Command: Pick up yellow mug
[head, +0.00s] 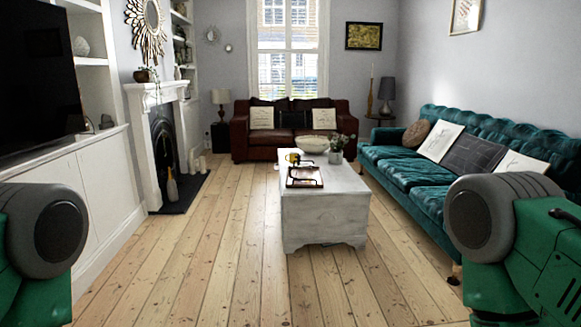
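A small yellow mug (293,158) appears to stand on the white coffee table (328,220), at the back of a dark-framed tray (304,184). It is far off and small, so its handle and exact footing are hard to make out. Parts of my green and grey arms show at the lower left and lower right edges. Neither gripper is in view, and both arms are well short of the table.
Bare floorboards (215,265) lie clear up to the coffee table. A teal sofa (400,180) runs along the right, and white cabinets (75,195) and a fireplace (165,145) along the left. A plant pot (336,157) and a pale bowl (312,144) are near the mug.

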